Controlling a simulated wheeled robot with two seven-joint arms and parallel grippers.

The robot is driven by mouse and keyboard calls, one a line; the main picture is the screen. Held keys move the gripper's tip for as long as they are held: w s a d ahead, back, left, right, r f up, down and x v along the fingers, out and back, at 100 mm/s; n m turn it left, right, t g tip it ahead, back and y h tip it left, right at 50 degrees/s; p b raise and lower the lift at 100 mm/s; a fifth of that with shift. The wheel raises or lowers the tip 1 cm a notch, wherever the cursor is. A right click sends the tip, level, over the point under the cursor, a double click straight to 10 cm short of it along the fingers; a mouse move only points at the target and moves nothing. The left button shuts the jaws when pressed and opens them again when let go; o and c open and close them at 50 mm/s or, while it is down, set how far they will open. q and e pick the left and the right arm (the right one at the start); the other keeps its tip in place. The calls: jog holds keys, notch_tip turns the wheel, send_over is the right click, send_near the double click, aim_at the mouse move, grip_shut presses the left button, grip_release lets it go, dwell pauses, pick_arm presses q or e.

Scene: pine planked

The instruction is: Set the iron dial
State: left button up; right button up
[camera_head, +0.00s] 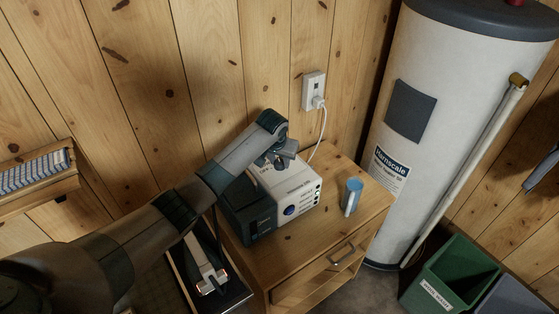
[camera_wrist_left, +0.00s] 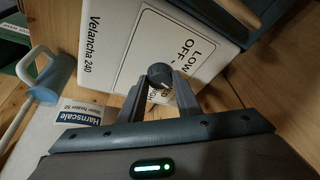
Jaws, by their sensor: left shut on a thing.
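The white-and-dark box (camera_head: 290,195) marked "Velancha 240" stands on the wooden cabinet. Its white labelled panel (camera_wrist_left: 125,60) fills the upper part of the left wrist view, with the words LOW and OFF and a partly hidden third label. The small dark round dial (camera_wrist_left: 160,75) is on this panel. My left gripper (camera_wrist_left: 161,88) is shut on the dial, one finger on each side. In the head view my left gripper (camera_head: 277,156) reaches down onto the top of the box and hides the dial. The dial's pointer setting is unclear. My right gripper is not in view.
A blue cup (camera_head: 351,196) stands on the cabinet top (camera_head: 300,246) right of the box. A white cord runs up to a wall outlet (camera_head: 314,91). A water heater (camera_head: 440,115) stands at right, a green bin (camera_head: 453,275) below it. A shelf (camera_head: 40,190) is at left.

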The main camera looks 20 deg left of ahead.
pick_arm(q)
jog(key=n, duration=0.2)
jog(key=n+y, duration=0.1)
jog(key=n, duration=0.1)
jog(key=n+y, duration=0.1)
jog(key=n, duration=0.1)
jog(key=shift+w+d+g, duration=0.1)
jog(key=shift+d+g, duration=0.2)
jog(key=shift+g, duration=0.1)
jog(key=n+g+y, duration=0.1)
jog(key=n, duration=0.2)
jog(key=shift+w+n+b, duration=0.15)
jog(key=shift+n+b, duration=0.2)
jog(key=shift+n, duration=0.05)
jog(key=shift+f+n+g+y+b, duration=0.1)
jog(key=shift+n+g+y+b, duration=0.3)
jog(key=shift+n, duration=0.6)
jog(key=shift+w+n+g+b, duration=0.15)
jog(key=shift+n+g+b, duration=0.15)
jog(key=shift+n+b, duration=0.55)
jog(key=n+g+b, duration=0.1)
jog(key=n+b, duration=0.2)
jog(key=shift+w+n+g+b, duration=0.1)
jog(key=shift+n+g+b, duration=0.2)
jog(key=shift+n+b, duration=0.45)
jog(key=o, duration=1.1)
jog(key=shift+c, duration=0.2)
